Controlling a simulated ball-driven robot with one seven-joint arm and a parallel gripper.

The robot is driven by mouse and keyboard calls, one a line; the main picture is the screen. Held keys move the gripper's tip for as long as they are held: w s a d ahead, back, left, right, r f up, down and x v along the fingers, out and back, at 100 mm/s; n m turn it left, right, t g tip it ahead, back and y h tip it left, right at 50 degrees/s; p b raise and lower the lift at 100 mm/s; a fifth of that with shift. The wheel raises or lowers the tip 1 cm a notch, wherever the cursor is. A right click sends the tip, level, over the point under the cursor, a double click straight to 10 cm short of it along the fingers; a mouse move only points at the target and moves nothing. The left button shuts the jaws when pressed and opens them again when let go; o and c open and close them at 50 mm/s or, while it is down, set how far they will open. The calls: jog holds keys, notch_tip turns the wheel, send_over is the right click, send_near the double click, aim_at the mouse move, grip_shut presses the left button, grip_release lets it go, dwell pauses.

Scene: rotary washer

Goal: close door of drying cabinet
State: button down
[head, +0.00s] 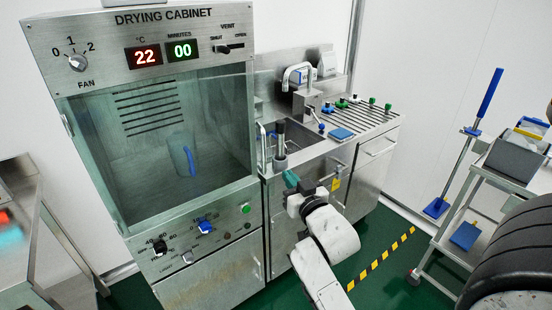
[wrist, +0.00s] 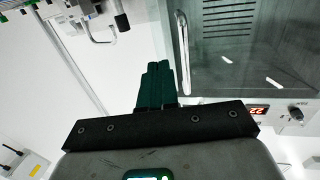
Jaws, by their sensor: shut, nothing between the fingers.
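The drying cabinet (head: 150,30) stands at the left in the head view. Its glass door (head: 150,190) lies across the front, with hinges on the left side and a vertical bar handle (head: 262,145) at the right edge. I cannot tell whether a small gap is left at that edge. The wrist view shows the handle (wrist: 183,50) and the glass (wrist: 235,60) beyond my fingers. My gripper (head: 291,180) is shut and empty, to the right of the handle and lower in the picture. Its dark green fingers (wrist: 155,85) are together in the wrist view.
A clear jug with a blue handle (head: 188,160) shows behind the glass. A sink counter (head: 330,145) with a tap (head: 298,75) stands right of the cabinet. A trolley (head: 470,200) is at the right. Green floor (head: 385,225) is open between them.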

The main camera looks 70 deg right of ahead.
aim_at(271, 154)
jog(key=p+x, duration=0.2)
jog(key=x, duration=0.8)
jog(key=shift+p, duration=0.35)
jog(key=shift+d, duration=0.1)
